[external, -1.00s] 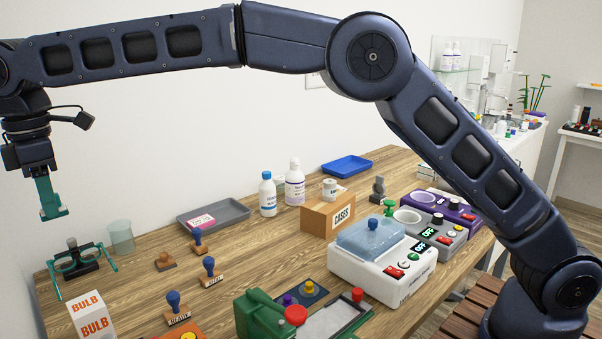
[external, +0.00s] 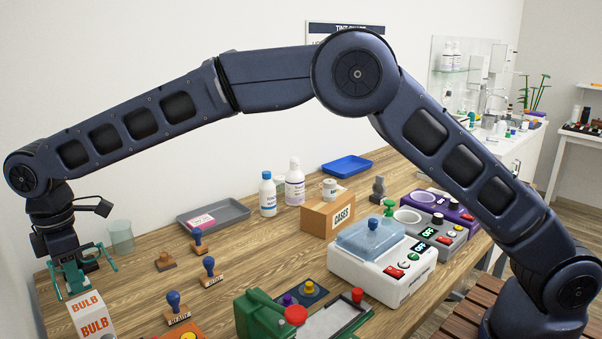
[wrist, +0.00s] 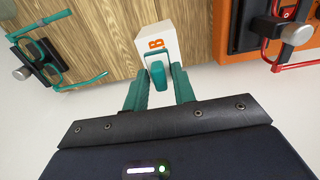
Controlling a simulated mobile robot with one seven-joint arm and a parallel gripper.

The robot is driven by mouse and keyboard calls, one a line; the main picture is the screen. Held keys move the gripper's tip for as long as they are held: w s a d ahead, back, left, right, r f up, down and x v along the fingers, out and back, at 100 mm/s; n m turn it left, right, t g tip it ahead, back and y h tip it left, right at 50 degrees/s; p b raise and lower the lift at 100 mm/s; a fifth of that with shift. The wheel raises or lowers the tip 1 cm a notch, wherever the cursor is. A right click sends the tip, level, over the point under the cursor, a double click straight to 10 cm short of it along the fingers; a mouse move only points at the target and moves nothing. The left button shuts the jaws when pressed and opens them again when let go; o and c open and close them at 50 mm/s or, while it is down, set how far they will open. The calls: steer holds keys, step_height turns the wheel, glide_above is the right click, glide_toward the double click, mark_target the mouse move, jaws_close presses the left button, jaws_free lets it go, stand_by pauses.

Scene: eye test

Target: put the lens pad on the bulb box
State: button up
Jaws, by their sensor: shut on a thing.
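My gripper (external: 70,282) points down at the far left of the table, at the top of the bulb box (external: 95,326). The bulb box is white with orange BULB lettering. In the wrist view, the teal fingers of my gripper (wrist: 158,78) are shut on a small rounded teal piece, the lens pad (wrist: 156,76). The bulb box (wrist: 178,42) shows just beyond the pad. I cannot tell whether the pad touches the box. In the external view the pad cannot be told apart from the teal fingers.
Teal glasses on a dark stand (wrist: 45,62) are close to the left of the box in the wrist view. An orange thing with red glasses (wrist: 290,35) is at the right. Several stamps, such as a blue-handled one (external: 210,270), stand on the table (external: 140,280) to the box's right.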

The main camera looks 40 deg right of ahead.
steer(key=shift+f, duration=1.7)
steer(key=shift+f, duration=0.1)
steer(key=o, duration=0.9)
steer(key=shift+o, duration=0.2)
step_height(320, 180, up, 12)
steer(key=shift+r, duration=0.1)
